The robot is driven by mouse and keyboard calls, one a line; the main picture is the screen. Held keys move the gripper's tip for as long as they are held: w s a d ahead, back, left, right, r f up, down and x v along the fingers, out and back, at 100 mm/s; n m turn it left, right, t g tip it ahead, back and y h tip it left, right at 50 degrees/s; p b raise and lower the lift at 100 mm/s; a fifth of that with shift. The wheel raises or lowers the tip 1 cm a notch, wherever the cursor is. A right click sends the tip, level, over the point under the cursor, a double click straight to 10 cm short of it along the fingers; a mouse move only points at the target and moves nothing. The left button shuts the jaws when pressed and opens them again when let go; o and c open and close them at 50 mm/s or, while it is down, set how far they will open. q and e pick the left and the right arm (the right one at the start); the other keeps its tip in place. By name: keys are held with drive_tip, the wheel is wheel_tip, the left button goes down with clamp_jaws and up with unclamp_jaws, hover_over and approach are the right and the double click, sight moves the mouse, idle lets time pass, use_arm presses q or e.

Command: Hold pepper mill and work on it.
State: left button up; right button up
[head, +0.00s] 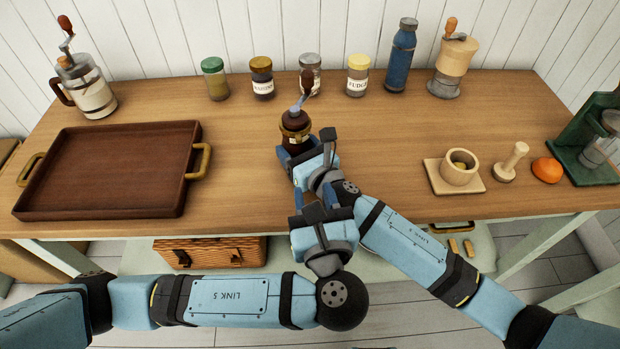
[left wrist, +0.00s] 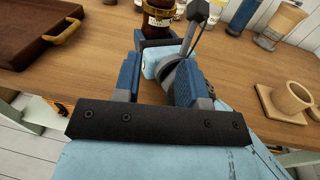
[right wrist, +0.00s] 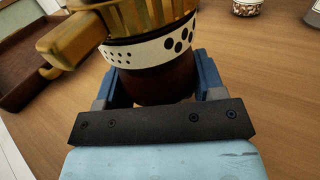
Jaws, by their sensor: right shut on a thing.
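The pepper mill (head: 296,127) is dark brown with a brass-coloured band and a crank on top. It stands upright near the middle of the wooden worktop. My right gripper (head: 304,150) is shut on its lower body. In the right wrist view the mill's dark base (right wrist: 158,86) sits between the fingers, below a white dotted band and a brass part with a handle. My left gripper (head: 315,197) is open and empty, just nearer than the right gripper. In the left wrist view its fingers (left wrist: 159,72) are apart, with the right gripper and the mill (left wrist: 158,22) beyond them.
A brown tray (head: 192,187) lies at left. Several jars (head: 262,78), a blue bottle (head: 400,57) and a beige grinder (head: 453,65) line the back. A mortar (head: 460,168), pestle (head: 511,162) and orange item (head: 546,170) are at right.

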use_arm(q)
drive_tip(key=shift+s, duration=0.1)
drive_tip(key=shift+c, duration=1.2)
drive_tip(key=shift+w, duration=0.25)
drive_tip(key=c, duration=0.4)
drive_tip(key=w+r+m+h, duration=0.1)
drive_tip(key=w+h, duration=0.2)
drive_tip(key=w+a+r+m+t+h, duration=0.1)
drive_tip(key=w+m+h, duration=0.1)
drive_tip(key=w, duration=0.1)
drive_tip(key=w+a+r+m+h, duration=0.1)
drive_tip(key=w+h, duration=0.2)
drive_tip(key=shift+a+r+m+t+h, duration=0.15)
drive_tip(key=shift+r+m+t+h, duration=0.15)
drive_tip(key=shift+r+t, duration=0.1)
clamp_jaws()
drive_tip(key=m+g+h, duration=0.8)
drive_tip(key=m+g, duration=0.6)
drive_tip(key=g, duration=0.4)
approach(297, 142)
drive_tip(key=w+x, duration=0.1)
drive_tip(key=x, duration=0.6)
drive_tip(key=shift+f, duration=0.25)
